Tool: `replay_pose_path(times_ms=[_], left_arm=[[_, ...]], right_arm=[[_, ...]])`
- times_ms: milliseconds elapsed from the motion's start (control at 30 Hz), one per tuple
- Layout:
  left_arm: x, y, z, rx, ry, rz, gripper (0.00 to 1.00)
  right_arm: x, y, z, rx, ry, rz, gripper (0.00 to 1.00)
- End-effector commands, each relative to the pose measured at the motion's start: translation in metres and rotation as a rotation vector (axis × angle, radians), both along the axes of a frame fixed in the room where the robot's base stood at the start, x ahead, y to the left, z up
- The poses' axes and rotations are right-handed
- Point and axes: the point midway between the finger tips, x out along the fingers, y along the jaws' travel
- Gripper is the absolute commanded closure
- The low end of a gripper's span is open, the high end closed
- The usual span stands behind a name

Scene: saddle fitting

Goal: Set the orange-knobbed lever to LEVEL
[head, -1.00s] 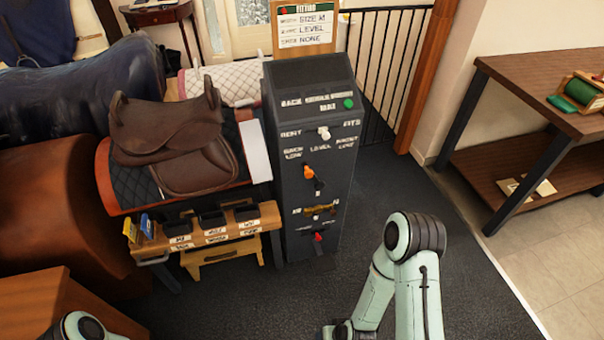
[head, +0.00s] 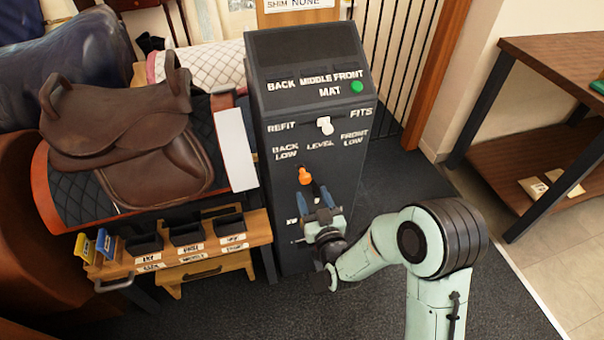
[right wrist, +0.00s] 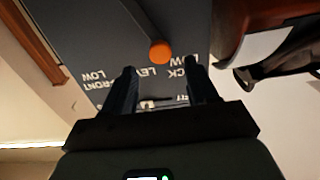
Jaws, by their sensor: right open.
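The orange-knobbed lever (head: 305,176) is on the front of a dark grey control post (head: 350,185), below the labels BACK LOW, LEVEL and FRONT LOW. The lever leans up and left, its knob on the BACK LOW side of LEVEL. My right gripper (head: 318,197) is open just below and in front of the knob. In the right wrist view the orange knob (right wrist: 160,52) appears beyond and between the open fingertips (right wrist: 159,68), with no finger closed on it; contact cannot be told. My left gripper is out of view.
A white knob (head: 324,125) between REFIT and FITS and a green button (head: 357,87) are higher on the post. My right gripper hides the lower controls. A brown saddle (head: 120,130) and a shelf of black bins (head: 187,234) stand close left.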

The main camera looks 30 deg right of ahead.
Motion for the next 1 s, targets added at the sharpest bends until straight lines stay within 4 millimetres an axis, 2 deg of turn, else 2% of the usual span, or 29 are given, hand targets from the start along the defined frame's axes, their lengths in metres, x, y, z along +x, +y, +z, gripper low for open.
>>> replay_pose_path(times_ms=[33, 200, 400, 600, 867, 1000], left_arm=[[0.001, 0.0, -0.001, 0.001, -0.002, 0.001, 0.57], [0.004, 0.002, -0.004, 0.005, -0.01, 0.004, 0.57], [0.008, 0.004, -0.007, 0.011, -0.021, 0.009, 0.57], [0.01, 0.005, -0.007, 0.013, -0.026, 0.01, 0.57], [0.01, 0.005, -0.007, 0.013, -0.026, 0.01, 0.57], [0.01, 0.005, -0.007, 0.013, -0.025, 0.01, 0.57]], right_arm=[[0.012, -0.003, 0.0, -0.002, -0.003, 0.0, 0.42], [0.047, -0.011, -0.001, 0.0, 0.0, 0.0, 0.42], [0.076, -0.018, -0.001, -0.001, 0.001, 0.0, 0.42], [0.087, -0.021, -0.001, 0.001, 0.003, 0.001, 0.42], [0.087, -0.021, -0.001, 0.001, 0.003, 0.001, 0.42], [0.087, -0.021, -0.001, 0.001, 0.003, 0.001, 0.88]])
